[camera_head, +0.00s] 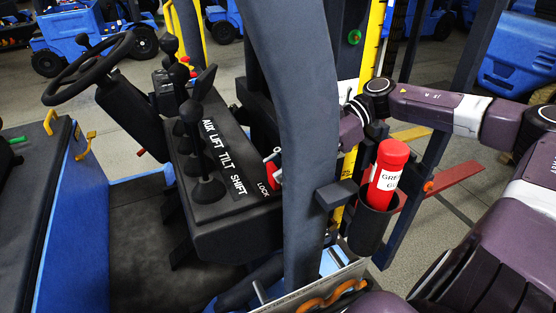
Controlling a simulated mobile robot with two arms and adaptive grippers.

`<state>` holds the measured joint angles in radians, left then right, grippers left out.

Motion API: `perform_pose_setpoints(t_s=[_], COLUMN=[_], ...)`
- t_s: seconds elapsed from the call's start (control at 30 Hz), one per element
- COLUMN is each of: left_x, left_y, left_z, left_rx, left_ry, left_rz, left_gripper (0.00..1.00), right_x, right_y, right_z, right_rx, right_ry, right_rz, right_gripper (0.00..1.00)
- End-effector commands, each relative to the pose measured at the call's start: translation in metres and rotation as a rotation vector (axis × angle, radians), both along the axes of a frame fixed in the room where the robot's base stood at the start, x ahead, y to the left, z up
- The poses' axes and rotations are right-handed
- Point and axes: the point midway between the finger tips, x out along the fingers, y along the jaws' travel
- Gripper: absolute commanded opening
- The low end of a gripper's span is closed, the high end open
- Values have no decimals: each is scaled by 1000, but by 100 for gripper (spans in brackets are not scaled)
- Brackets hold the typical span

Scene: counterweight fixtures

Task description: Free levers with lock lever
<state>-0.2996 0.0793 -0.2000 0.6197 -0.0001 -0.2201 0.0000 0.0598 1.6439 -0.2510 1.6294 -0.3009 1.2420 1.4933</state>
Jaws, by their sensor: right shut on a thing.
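The lever console (215,195) of a forklift stands left of centre, labelled AUX, LIFT, TILT, SHIFT and LOCK. Several black levers with round knobs (190,109) rise from it in a row. The red lock lever (276,178) is at the console's right edge beside the LOCK label, partly hidden by the dark pillar. My right arm comes in from the right and passes behind the pillar. Only the light tip of my right gripper (271,156) shows left of the pillar, at the lock lever. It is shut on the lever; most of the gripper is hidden. My left gripper is not in view.
The thick dark pillar (293,110) stands between the camera and my right gripper. A red grease tube (388,168) sits in a black holder (372,228) right of it. A steering wheel (88,68) is at the left. Other blue forklifts stand behind.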

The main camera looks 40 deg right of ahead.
Motion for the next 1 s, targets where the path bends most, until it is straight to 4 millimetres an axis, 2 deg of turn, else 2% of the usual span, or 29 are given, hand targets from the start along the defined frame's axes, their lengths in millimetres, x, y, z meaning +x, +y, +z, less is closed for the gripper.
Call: perform_pose_setpoints(t_s=[0.2, 0.7, 0.73, 0.87, 1.0], left_x=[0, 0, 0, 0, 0], left_y=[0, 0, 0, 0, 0], left_z=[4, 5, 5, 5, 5], left_rx=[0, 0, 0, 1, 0], left_ry=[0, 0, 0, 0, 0], left_rz=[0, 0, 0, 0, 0], left_gripper=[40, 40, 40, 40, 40], right_x=[0, -1, -1, -1, -1], right_y=[-3, -4, -4, -3, -3], right_z=[-1, -2, -3, -2, -2], right_rx=[56, 68, 68, 68, 68], right_ry=[-12, -15, -15, -15, -15], right_rz=[-2, 0, -1, -1, 0], right_gripper=[1, 1, 28, 43, 43])
